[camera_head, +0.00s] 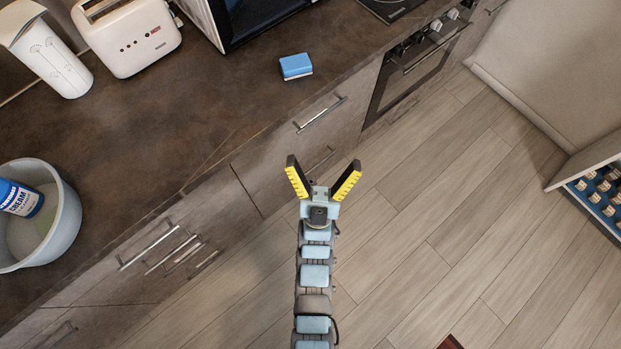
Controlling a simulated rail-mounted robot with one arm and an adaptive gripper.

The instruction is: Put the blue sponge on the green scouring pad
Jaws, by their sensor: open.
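The blue sponge (296,65) lies on the brown countertop near its front edge. It has a blue upper face and a pale layer along its lower edge. A green scouring pad does not show as a separate thing in this view. My gripper (324,165) has its two yellow-faced fingers spread wide with nothing between them. In the picture it is below the sponge, in front of the drawer fronts and clear of the counter edge.
A white toaster (134,38) and a white patterned container (50,58) stand at the back left. A grey bucket (66,225) holds a blue bottle (20,198). A dark appliance (245,18) stands behind the sponge. An oven (418,60) is at right. Bare countertop (170,120) lies left of the sponge.

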